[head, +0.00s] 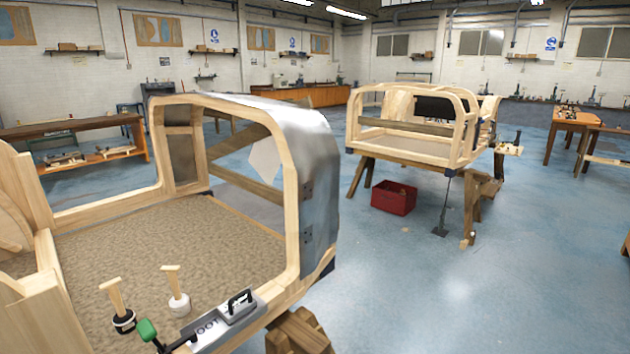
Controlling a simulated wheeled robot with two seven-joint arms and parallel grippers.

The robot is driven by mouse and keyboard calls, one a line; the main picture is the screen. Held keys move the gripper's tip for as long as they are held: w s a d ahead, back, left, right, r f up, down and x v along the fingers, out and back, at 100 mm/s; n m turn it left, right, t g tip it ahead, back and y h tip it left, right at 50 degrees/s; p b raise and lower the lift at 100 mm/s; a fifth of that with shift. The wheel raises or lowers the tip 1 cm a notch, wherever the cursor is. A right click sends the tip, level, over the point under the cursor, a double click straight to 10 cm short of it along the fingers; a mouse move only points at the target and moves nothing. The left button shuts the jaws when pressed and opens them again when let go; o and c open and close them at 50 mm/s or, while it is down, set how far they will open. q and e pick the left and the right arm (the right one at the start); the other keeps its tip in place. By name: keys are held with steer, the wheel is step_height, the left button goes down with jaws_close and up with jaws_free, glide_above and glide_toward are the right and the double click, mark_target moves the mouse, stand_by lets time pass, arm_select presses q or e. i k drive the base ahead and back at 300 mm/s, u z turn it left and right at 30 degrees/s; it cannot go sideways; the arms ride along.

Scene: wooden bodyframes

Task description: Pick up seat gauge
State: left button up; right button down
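A grey metal block with a black handle on top (238,306) lies at the front corner of the near wooden bodyframe (292,190), on its sill. Dark lettering that reads roughly "OOT" shows on its left part. It looks like the seat gauge, but I cannot be certain. Its left end is next to a green-handled tool (147,330) with a dark metal bar. Neither of my grippers is in view.
Two wooden-handled mallets, one black-headed (124,320) and one white-headed (179,304), stand on the frame's brown floor panel. A second bodyframe (410,147) rests on trestles behind. A red crate (394,197) sits near it. The blue floor at right is open.

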mark_target(238, 306)
steer(key=u, duration=0.75)
steer(key=k, duration=0.7)
steer(key=z, duration=0.15)
